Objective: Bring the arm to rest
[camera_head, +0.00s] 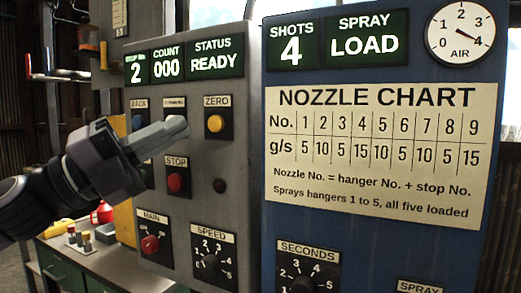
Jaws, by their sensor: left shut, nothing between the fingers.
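My left gripper (176,126) comes in from the left, shut and empty. Its fingertips are in front of the grey control panel (230,150), over the area below the small label between RACK and ZERO, and cover the button there. I cannot tell whether the fingertips touch the panel. The yellow ZERO button (215,123) is just right of the fingertips. The red STOP button (176,182) is below them. My right gripper is out of view.
A blue panel (380,245) with a nozzle chart (380,150) and AIR gauge (460,32) stands to the right. The MAIN knob (150,244) and SPEED knob (210,266) are low on the grey panel. A bench (75,255) with small items stands behind my arm.

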